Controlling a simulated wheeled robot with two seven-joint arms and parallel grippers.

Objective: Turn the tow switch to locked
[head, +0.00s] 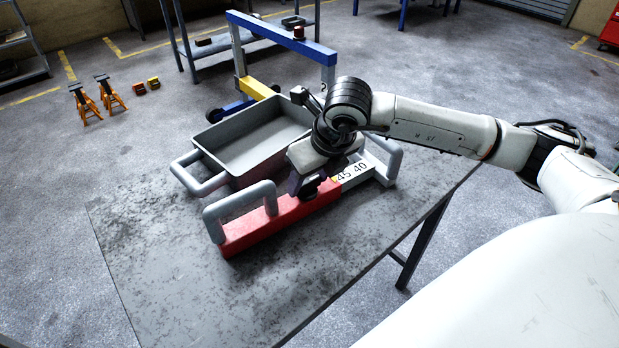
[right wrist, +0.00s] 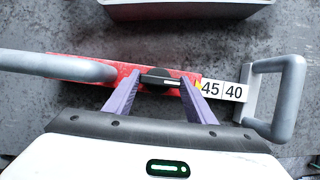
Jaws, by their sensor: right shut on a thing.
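A red bar (head: 270,224) with grey loop handles and a white "45 40" label (head: 352,174) lies on the dark table. A black knob (right wrist: 158,79), which looks like the tow switch, sits on top of the red part, next to the label. In the right wrist view its pale pointer mark lies roughly along the bar and points toward the label. My right gripper (right wrist: 158,88) is above the bar, its two purple fingers shut on the knob from either side. In the head view the gripper (head: 303,187) partly hides the knob. My left gripper is not in view.
A grey tray (head: 196,147) with handles stands behind the bar on the table (head: 150,260). The front left of the table is clear. A blue and yellow frame (head: 280,35) and orange stands (head: 85,102) are on the floor beyond.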

